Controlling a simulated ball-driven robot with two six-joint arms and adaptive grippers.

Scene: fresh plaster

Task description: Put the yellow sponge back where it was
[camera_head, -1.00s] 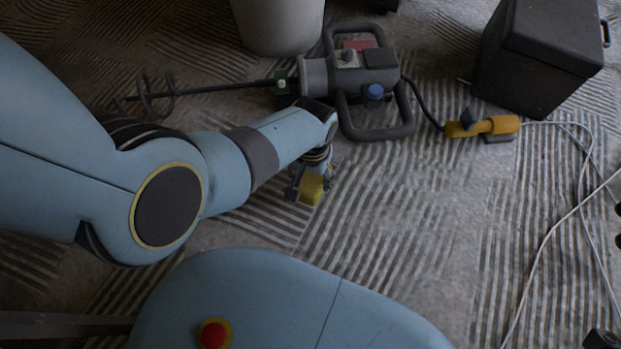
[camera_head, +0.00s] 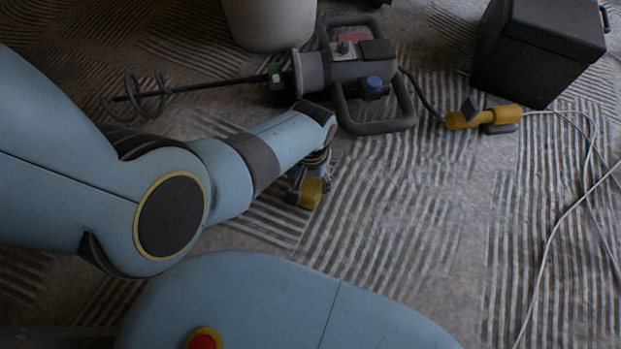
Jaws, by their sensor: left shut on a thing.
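The yellow sponge (camera_head: 311,193) is in my left gripper (camera_head: 308,188), near the middle of the head view. The gripper points down and is shut on the sponge, and its fingers and wrist hide part of it. The sponge is over the striped floor, just in front of the mixer; I cannot tell whether it touches the floor. My right gripper is not in view.
A paddle mixer (camera_head: 351,70) lies behind the gripper, its rod stretching left. A pale bucket (camera_head: 268,22) stands behind it. A dark box (camera_head: 537,50), a yellow cable connector (camera_head: 484,118) and a white cable (camera_head: 562,218) are at right. Centre-right floor is clear.

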